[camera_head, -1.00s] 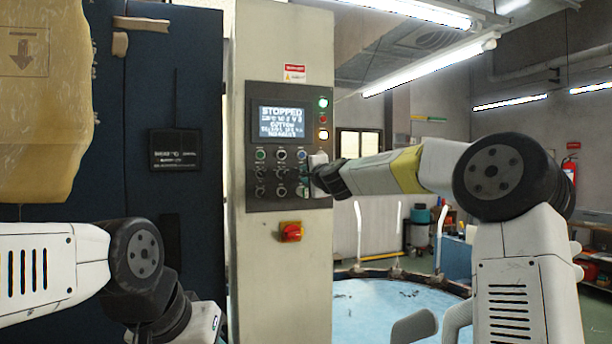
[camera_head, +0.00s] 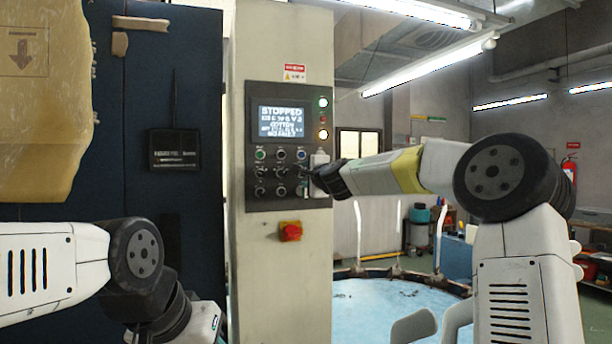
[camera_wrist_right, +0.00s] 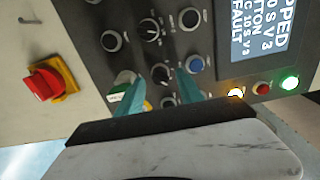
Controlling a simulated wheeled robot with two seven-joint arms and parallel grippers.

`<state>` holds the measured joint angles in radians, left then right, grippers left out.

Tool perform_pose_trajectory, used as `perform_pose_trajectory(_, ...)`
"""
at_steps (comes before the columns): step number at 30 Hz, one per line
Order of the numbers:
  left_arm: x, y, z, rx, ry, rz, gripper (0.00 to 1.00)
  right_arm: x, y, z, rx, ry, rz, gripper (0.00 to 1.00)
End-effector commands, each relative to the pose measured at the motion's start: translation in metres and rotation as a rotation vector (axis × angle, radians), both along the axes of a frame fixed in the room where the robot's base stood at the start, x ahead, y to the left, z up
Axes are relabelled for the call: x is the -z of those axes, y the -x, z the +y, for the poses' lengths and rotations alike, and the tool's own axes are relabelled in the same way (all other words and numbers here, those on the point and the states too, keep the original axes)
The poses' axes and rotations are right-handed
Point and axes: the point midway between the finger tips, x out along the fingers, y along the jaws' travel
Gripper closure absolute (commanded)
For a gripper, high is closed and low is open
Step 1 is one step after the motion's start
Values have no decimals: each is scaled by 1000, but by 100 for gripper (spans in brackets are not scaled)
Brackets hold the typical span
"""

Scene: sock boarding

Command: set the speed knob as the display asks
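The dark control panel (camera_head: 290,205) is on a pale column and carries a lit display (camera_head: 281,121). The display reads STOPPED at the top and COTTON in the middle; its other lines are only partly legible. In the right wrist view the display (camera_wrist_right: 258,22) is cut off and shows "10 S V 3" twice. Several knobs and buttons sit below it, including a black knob (camera_wrist_right: 152,30) with scale marks. My right gripper (camera_wrist_right: 157,76) is open at the panel, its teal fingertips either side of another knob (camera_wrist_right: 160,72); contact is unclear. My left gripper (camera_head: 190,325) is low at left, its fingers hidden.
A red switch (camera_head: 291,231) on a yellow base is below the panel. Green, red and amber lights (camera_head: 323,119) line the panel's right edge. A blue-topped round table (camera_head: 385,305) stands at right. A dark blue cabinet (camera_head: 150,90) is at left.

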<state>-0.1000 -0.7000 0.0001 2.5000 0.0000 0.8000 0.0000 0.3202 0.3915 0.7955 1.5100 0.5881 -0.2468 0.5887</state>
Motion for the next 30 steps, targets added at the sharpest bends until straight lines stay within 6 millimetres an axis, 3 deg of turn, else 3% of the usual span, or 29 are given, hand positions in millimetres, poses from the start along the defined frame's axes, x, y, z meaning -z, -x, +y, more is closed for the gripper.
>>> perform_pose_trajectory(11, 0, 0, 0, 0, 0, 0, 65, -1, 8, -3, 0, 1, -1, 57)
perform_pose_trajectory(21, 0, 0, 0, 0, 0, 0, 65, 0, 51, -18, 3, 5, -1, 57)
perform_pose_trajectory(30, 0, 0, 0, 0, 0, 0, 65, 0, 71, -24, 1, 1, 0, 57)
